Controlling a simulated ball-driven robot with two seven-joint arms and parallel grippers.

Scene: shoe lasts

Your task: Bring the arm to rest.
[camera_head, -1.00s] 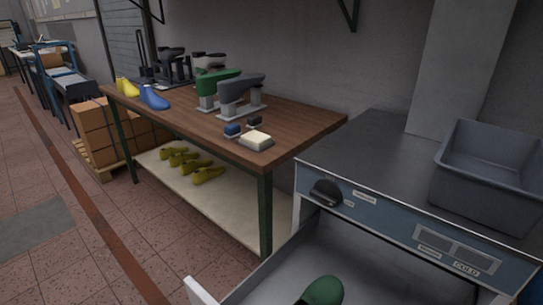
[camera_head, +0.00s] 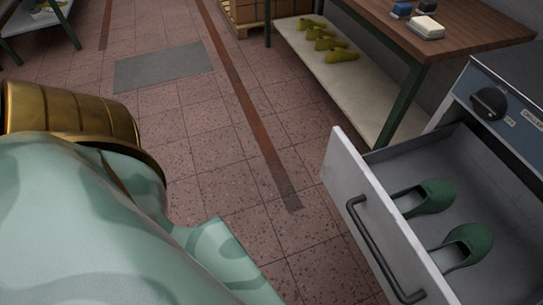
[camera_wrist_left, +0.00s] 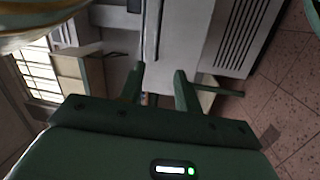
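My left arm (camera_head: 90,215), pale green with a gold band (camera_head: 70,108), fills the lower left of the head view. Its gripper is outside that view. In the left wrist view my left gripper (camera_wrist_left: 158,80) has its two dark green fingers apart, with nothing held between them. A pale cabinet or machine front and the tiled floor show behind the fingers. My right arm and gripper are in neither view.
An open drawer (camera_head: 345,165) with a dark handle holds two green shoe lasts (camera_head: 426,197). The workbench (camera_head: 470,25) carries blocks, and yellow lasts (camera_head: 325,43) lie on its lower shelf. Tiled floor (camera_head: 235,150) is clear between arm and drawer.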

